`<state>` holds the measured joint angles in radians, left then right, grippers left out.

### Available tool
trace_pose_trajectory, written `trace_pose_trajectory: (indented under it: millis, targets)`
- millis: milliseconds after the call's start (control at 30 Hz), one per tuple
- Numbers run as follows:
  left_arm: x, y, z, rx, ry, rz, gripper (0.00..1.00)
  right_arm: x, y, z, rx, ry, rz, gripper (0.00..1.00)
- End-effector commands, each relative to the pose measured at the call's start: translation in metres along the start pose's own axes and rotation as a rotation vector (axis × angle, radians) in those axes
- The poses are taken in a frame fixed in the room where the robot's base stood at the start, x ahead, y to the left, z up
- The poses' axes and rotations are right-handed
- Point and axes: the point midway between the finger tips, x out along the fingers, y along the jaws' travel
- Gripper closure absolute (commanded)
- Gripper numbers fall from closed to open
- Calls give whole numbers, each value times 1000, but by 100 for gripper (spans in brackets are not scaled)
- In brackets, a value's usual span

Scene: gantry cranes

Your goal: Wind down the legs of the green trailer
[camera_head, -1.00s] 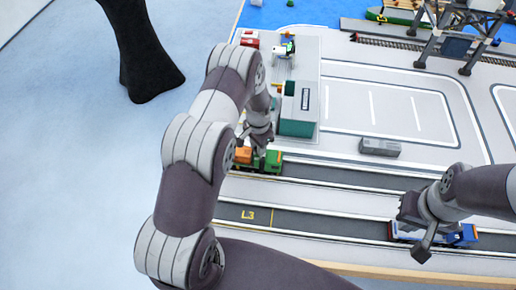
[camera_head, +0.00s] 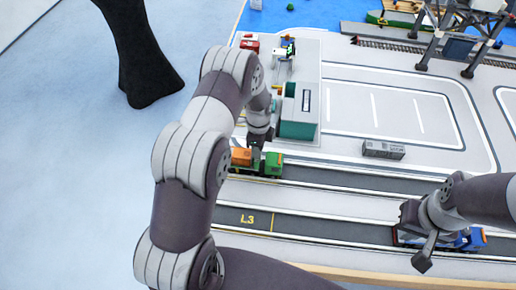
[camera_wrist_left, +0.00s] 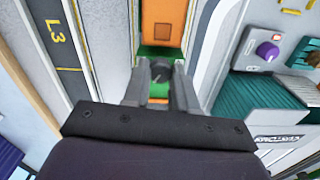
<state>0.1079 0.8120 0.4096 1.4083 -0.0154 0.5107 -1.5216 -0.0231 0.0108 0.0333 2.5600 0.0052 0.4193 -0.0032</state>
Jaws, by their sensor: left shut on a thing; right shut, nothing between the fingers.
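The green trailer (camera_wrist_left: 158,91) carries an orange load (camera_wrist_left: 163,22) and stands in a lane near the left end of the board. In the head view the green and orange vehicle (camera_head: 272,164) is partly covered by my left arm. My left gripper (camera_head: 257,150) is down at it. In the left wrist view the fingers of my left gripper (camera_wrist_left: 161,78) are closed around a small dark grey round knob (camera_wrist_left: 160,71) at the trailer. The trailer's legs cannot be made out. My right gripper (camera_head: 424,252) is shut and empty, above a blue vehicle (camera_head: 474,239).
A teal and grey building (camera_head: 299,110) stands just behind the green vehicle. A grey container (camera_head: 384,149) lies on the pavement to the right. Crane legs (camera_head: 430,45) stand at the back right.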

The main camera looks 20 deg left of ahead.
Motion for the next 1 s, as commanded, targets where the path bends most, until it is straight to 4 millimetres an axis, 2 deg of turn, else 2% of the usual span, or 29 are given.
trace_pose_trajectory:
  millis: [700,1000]
  targets:
    - [4,3,0,673,2,6,100,15,0,2,0,0,0,100]
    - [4,4,1,906,4,7,100,18,0,2,0,0,0,100]
